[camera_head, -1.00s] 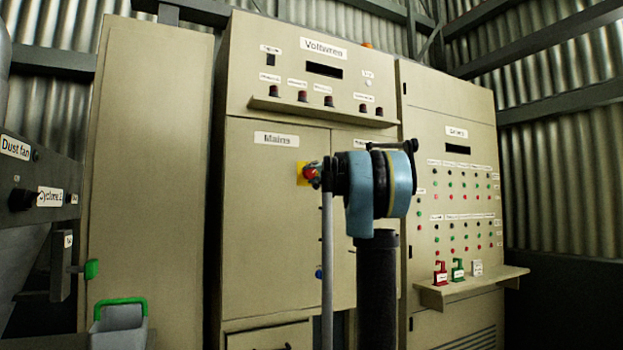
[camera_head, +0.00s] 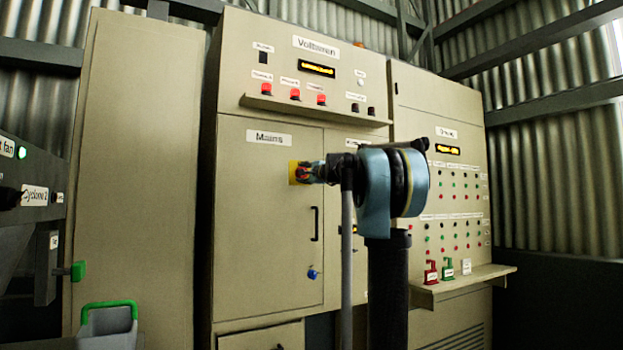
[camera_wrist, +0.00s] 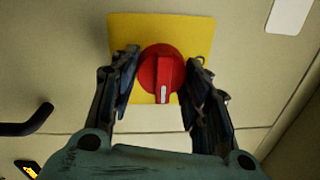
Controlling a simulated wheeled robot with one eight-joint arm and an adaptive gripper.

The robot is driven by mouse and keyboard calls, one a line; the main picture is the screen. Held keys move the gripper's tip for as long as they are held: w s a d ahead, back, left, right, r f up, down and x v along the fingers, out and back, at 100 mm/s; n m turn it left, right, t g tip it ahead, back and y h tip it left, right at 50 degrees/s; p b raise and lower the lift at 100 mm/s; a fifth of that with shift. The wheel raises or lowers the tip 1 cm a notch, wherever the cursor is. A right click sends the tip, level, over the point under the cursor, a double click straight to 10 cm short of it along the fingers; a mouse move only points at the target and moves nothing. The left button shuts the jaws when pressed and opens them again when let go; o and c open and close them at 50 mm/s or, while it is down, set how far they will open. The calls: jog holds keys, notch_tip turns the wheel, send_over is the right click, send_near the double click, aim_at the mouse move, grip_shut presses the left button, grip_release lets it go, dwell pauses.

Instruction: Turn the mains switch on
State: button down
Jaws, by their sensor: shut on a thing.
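The mains switch is a red rotary knob (camera_wrist: 161,72) on a yellow plate (camera_wrist: 200,35) in the wrist view. Its grip bar stands upright with a white mark at the lower end. My gripper (camera_wrist: 163,82) has one finger on each side of the knob and is shut on it. In the head view my gripper (camera_head: 312,172) reaches the yellow plate (camera_head: 293,172) on the cabinet door under the "Mains" label (camera_head: 269,137). There my gripper mostly hides the knob.
The Voltameter-like upper panel has a lit yellow display (camera_head: 316,68) and red lamps (camera_head: 266,89) above a shelf. The right cabinet's display (camera_head: 447,149) is lit too. A black door handle (camera_head: 315,224) and blue knob (camera_head: 313,274) sit below the switch. A shelf (camera_head: 465,285) juts out at right.

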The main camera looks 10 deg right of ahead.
jog(key=shift+w+d+f+m, duration=0.1)
jog(key=shift+d+m, duration=0.05)
jog(key=shift+m, duration=0.15)
jog(key=c, duration=1.3)
grip_release()
jog(key=o, duration=0.4)
jog(key=shift+w+f, duration=0.15)
jog(key=shift+o, duration=0.2)
jog(key=shift+s, duration=0.25)
jog(key=r+v, duration=0.1)
jog(key=v, duration=1)
jog(key=shift+s+f, duration=0.3)
jog(key=shift+f, duration=0.15)
jog(key=shift+d, duration=0.1)
